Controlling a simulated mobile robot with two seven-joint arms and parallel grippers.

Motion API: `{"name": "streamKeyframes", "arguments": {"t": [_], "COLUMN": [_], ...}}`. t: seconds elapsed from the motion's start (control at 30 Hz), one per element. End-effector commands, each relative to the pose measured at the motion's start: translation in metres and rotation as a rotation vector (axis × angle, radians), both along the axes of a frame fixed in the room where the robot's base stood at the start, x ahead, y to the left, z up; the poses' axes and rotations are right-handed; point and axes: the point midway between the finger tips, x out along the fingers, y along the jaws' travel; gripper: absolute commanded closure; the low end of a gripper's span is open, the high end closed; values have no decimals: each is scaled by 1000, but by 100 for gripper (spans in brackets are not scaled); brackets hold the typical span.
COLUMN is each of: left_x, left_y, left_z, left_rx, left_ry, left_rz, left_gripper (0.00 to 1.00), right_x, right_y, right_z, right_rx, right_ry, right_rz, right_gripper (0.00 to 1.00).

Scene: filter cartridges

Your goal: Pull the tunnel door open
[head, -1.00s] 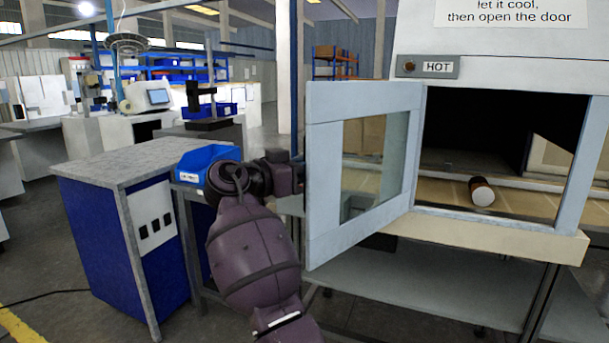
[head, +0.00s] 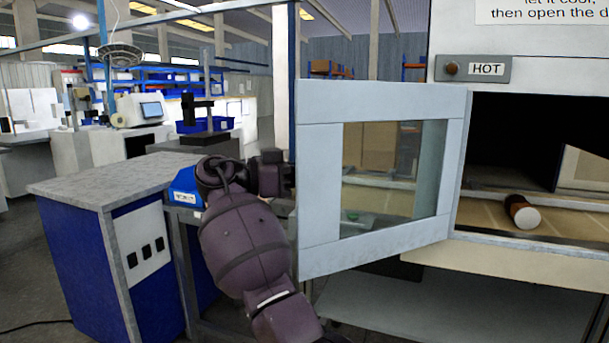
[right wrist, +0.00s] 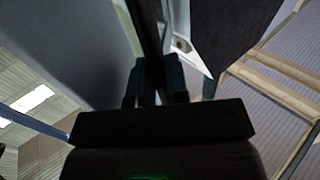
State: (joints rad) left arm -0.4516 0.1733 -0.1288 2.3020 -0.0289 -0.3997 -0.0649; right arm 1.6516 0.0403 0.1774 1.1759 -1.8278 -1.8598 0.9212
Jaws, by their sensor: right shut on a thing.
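The tunnel door (head: 318,185), a pale grey frame with a glass pane, stands swung out from the tunnel (head: 560,72) in the head view. Its hinge side is at the right, by the opening. My right arm reaches up to the door's free left edge, and its gripper is mostly hidden behind that edge. In the right wrist view my right gripper (right wrist: 157,85) is shut on a dark bar (right wrist: 150,35), which seems to be the door handle. My left gripper is not in view.
A brown cartridge with a white end (head: 523,212) lies on the belt inside the tunnel. A dark round lamp (head: 451,68) sits beside the HOT label (head: 486,69).

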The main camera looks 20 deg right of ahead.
Motion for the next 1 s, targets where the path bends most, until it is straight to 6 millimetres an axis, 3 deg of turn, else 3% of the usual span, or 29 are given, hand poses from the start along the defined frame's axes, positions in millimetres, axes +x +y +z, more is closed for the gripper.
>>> {"name": "streamKeyframes", "arguments": {"t": [0.3, 0.33, 0.5, 0.8, 1.0], "left_x": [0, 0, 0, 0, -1], "left_y": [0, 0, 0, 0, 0], "left_z": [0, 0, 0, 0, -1], "left_rx": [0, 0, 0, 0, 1], "left_ry": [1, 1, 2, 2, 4], "left_rz": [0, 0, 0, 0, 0], "left_gripper": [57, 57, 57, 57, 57], "right_x": [0, 0, 0, 0, 3], "right_y": [-1, -1, -1, 2, 25], "right_z": [-1, -1, -1, 0, 0], "right_rx": [1, 1, 1, 0, 0], "right_ry": [4, 4, 3, 2, 3], "right_rz": [-2, -2, -2, 0, 2], "right_gripper": [100, 84, 62, 62, 62]}}
